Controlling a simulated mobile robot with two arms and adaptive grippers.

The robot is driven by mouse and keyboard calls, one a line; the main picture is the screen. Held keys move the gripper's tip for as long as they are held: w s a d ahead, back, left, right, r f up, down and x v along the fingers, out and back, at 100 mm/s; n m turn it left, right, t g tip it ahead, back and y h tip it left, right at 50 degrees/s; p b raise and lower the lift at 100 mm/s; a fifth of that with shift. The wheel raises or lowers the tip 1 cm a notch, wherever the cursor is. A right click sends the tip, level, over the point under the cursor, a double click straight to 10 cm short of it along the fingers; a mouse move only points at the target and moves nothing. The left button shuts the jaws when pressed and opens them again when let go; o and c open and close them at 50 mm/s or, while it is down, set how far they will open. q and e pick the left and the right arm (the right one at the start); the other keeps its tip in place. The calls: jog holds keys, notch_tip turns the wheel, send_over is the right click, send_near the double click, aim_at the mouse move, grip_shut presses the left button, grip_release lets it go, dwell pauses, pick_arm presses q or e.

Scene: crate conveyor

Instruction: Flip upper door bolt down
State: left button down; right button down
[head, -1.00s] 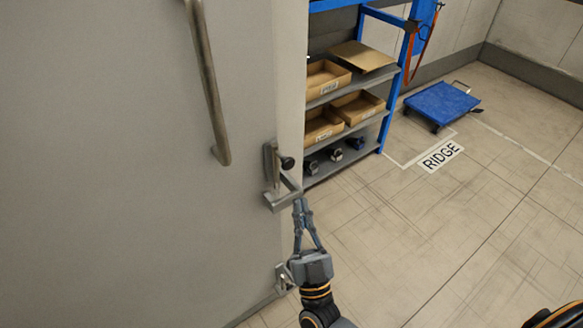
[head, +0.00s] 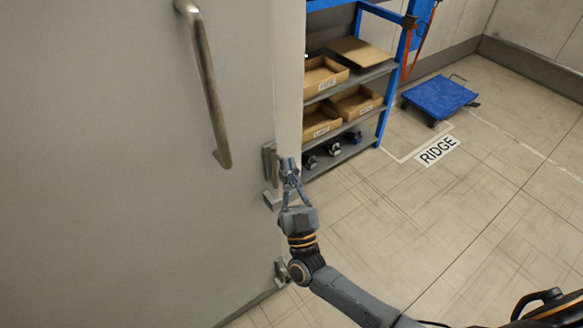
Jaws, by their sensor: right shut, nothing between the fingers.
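The upper door bolt (head: 268,160) is a grey metal fitting at the right edge of the grey door (head: 120,170). Its lower bracket (head: 272,199) shows below, left of my fingers. My right gripper (head: 289,163) is shut, its fingertips together at the bolt's height, in front of where the dark knob was visible. The knob and the bolt's arm are now hidden behind the fingers. I cannot tell whether the fingers touch the bolt. A lower door bolt (head: 281,271) sits further down the same edge, beside my right wrist. My left gripper is not in view.
A long vertical door handle (head: 208,90) stands out from the door, up and left of the bolt. A blue shelf rack (head: 388,90) with cardboard trays (head: 323,78) stands behind the door edge. A blue trolley (head: 438,97) is on the floor. The floor at right is clear.

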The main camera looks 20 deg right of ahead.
jog(key=shift+f, duration=0.15)
notch_tip(320, 180, down, 8)
jog(key=b, duration=0.6)
jog(key=shift+r+b, duration=0.2)
jog(key=shift+b, duration=0.15)
